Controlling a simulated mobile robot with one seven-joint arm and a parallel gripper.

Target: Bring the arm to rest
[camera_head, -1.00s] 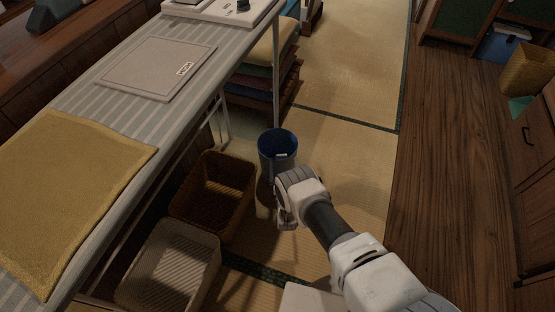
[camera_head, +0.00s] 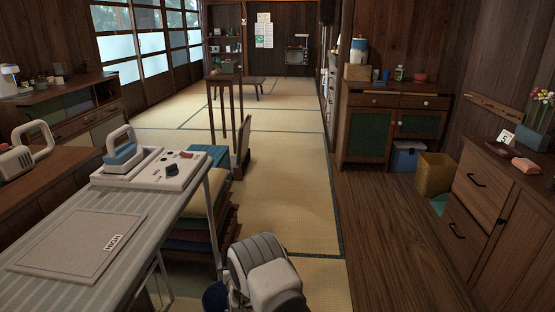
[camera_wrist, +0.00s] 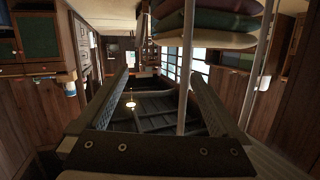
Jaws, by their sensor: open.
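My gripper (camera_wrist: 162,75) shows in the wrist view with its two dark fingers wide apart and nothing between them. In the head view my white wrist and arm are at the bottom centre, to the right of the ironing table. The fingers are mostly hidden there behind the wrist.
The striped ironing table (camera_head: 150,250) stands at left, bearing an iron (camera_head: 122,150) on a white station. Folded cloths (camera_head: 195,215) lie stacked below it. A blue bin (camera_head: 214,298) is partly hidden beside my wrist. A drawer cabinet (camera_head: 478,190) stands at right. Open tatami lies ahead.

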